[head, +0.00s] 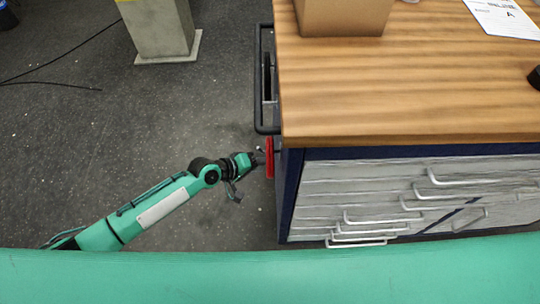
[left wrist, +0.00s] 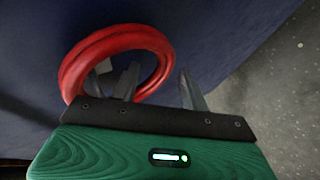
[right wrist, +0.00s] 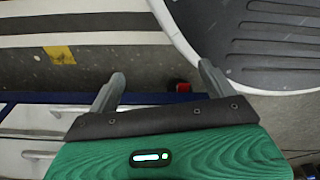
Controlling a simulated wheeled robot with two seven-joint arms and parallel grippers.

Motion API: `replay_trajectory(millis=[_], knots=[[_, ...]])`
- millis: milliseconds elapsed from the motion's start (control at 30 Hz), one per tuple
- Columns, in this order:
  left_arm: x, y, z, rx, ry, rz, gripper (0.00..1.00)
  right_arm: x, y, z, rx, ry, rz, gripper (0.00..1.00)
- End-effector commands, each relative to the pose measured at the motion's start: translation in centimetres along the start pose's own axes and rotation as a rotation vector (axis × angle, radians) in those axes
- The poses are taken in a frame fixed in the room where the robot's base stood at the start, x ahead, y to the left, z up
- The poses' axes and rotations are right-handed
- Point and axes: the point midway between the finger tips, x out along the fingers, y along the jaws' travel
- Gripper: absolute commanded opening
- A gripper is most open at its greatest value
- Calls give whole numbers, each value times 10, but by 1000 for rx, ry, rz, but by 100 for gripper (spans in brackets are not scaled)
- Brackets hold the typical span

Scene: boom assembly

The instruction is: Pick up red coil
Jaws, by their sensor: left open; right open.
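The red coil (head: 269,158) is a ring at the left side of the workbench, near its front corner. In the left wrist view the coil (left wrist: 72,73) lies against a dark blue panel, with a small grey piece showing inside it. My left gripper (head: 256,160) is beside the coil in the head view. In the left wrist view my left gripper (left wrist: 158,84) is open; one finger overlaps the ring's opening and the other is outside, with the ring's right side between them. Contact cannot be told. My right gripper (right wrist: 161,76) is open and empty, and cannot be made out in the head view.
The workbench has a wooden top (head: 400,95), grey drawers with handles (head: 385,218) and a dark side rail (head: 266,128). A cardboard box (head: 342,18) stands on top. A concrete post (head: 160,27) stands at the back left. The floor (head: 90,130) around my left arm is mostly clear.

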Motion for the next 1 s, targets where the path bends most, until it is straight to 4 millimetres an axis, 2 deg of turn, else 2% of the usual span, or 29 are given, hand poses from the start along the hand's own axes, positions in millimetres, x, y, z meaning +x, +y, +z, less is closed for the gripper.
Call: replay_trajectory(millis=[100,333,500,567,767,1000], knots=[[8,0,0,1,0,-1,45,1,1,0,-1,0,1,85],[8,0,0,1,0,-1,43,-1,2,-9,-1,13,3,85],[8,0,0,1,0,-1,10,-2,3,-16,-1,22,3,85],[8,0,0,1,0,-1,0,-2,3,-17,-1,22,4,85],[8,0,0,1,0,0,0,-2,3,-14,0,18,3,85],[1,2,0,0,1,1,0,-1,-1,-1,2,2,-1,85]])
